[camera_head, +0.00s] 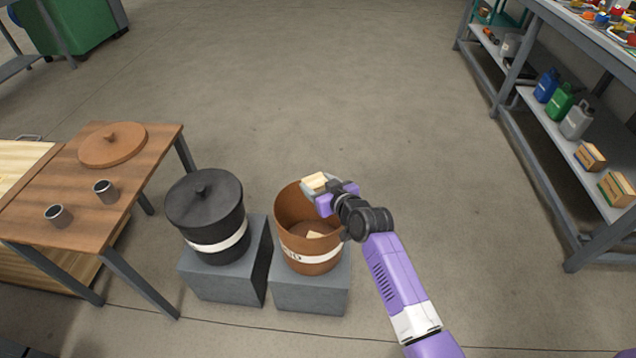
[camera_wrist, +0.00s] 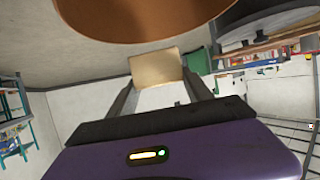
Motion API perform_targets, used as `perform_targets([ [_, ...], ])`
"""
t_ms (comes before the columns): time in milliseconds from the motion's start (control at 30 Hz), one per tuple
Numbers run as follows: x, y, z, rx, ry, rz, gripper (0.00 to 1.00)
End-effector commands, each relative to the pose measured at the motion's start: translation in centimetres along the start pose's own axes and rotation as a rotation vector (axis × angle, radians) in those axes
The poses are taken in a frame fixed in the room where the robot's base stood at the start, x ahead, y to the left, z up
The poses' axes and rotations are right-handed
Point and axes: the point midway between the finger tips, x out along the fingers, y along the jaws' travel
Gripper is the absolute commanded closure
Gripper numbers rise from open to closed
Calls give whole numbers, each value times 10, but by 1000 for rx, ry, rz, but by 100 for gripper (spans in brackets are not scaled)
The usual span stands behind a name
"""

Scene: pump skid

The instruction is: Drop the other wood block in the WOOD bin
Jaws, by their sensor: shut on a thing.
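My gripper (camera_head: 325,188) is above the far right rim of the open brown bin (camera_head: 310,255), shut on a pale wood block (camera_head: 315,181). In the wrist view the wood block (camera_wrist: 157,68) sits between the two finger tips, with the brown rim of the bin (camera_wrist: 150,18) across the top. The bin has a white label band, partly readable, and stands on a grey pedestal (camera_head: 310,292). Another pale wood block (camera_head: 315,235) lies inside the bin. My arm hides part of the bin's right side.
A black lidded bin (camera_head: 205,210) stands on a grey pedestal just left. A wooden table (camera_head: 60,215) holds a brown round lid (camera_head: 112,145) and two dark cups (camera_head: 59,215) (camera_head: 105,191). Shelves (camera_head: 560,130) with jugs and boxes line the right. The floor behind the bins is clear.

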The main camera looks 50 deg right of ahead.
Motion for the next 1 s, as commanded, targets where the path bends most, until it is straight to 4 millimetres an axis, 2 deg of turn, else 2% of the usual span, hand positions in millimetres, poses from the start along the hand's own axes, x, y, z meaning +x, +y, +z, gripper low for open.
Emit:
perform_targets([
  [33,4,0,8,0,1,0,82],
  [100,5,0,12,0,1,1,82],
  [400,5,0,12,0,1,0,82],
  [433,5,0,12,0,1,0,39],
  [533,5,0,12,0,1,0,20],
  [567,5,0,12,0,1,0,16],
  [867,4,0,13,0,0,0,16],
  [1000,-7,0,13,0,-1,0,16],
])
